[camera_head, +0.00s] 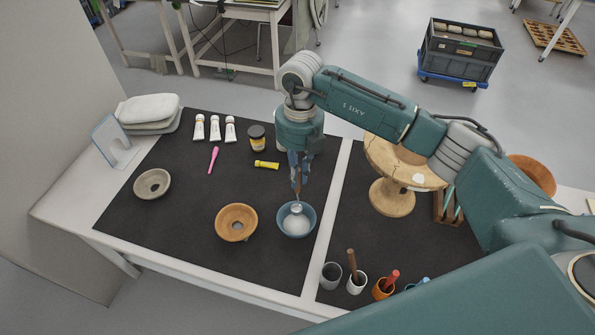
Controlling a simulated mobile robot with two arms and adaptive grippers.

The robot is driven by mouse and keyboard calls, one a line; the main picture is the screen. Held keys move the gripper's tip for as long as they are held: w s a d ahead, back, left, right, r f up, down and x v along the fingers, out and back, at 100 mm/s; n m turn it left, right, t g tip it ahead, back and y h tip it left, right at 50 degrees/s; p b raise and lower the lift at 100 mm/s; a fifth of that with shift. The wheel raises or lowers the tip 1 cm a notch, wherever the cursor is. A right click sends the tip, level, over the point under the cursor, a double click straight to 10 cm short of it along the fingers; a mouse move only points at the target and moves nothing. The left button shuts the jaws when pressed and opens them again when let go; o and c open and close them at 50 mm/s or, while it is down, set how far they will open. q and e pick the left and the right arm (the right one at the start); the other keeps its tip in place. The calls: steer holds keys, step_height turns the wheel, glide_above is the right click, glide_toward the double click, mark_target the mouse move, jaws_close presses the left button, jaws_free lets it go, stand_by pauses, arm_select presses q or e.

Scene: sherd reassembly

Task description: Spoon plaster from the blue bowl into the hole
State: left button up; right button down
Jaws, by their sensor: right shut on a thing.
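The blue bowl (312,227) stands on the dark mat and holds white plaster (297,226). My right gripper (297,181) points down above this bowl and is shut on a spoon (296,208). The spoon hangs upright with its lower end in or just over the plaster; I cannot tell whether it touches. An orange-brown bowl (223,222) stands just left of the blue bowl, apart from it. It has a hole (237,225) in its bottom. My left gripper is not in view.
A grey bowl (152,183) stands at the left. A wooden stand (393,198) and tool cups (357,283) are to the right. The mat's front left is clear.

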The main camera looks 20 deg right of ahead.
mark_target(298, 193)
steer(key=shift+w+d+f+b, duration=0.1)
steer(key=shift+f+b, duration=0.1)
steer(key=shift+f, duration=0.25)
steer(key=shift+w+d+f+b, duration=0.1)
steer(key=shift+f+b, duration=0.1)
steer(key=shift+f, duration=0.25)
steer(key=shift+f+b, duration=0.75)
steer(key=shift+f, duration=0.2)
steer(key=shift+s+a+f+b, duration=0.1)
steer(key=shift+f+b, duration=0.35)
steer(key=shift+f, duration=0.25)
steer(key=shift+s+a+f+b, duration=0.1)
steer(key=shift+s+f+b, duration=0.05)
steer(key=shift+f+b, duration=1.3)
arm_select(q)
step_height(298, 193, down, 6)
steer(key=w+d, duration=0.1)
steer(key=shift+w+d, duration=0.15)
arm_select(e)
steer(key=shift+f, duration=0.25)
arm_select(q)
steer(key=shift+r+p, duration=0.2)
steer(key=shift+p, duration=0.15)
arm_select(e)
steer(key=shift+r, duration=0.2)
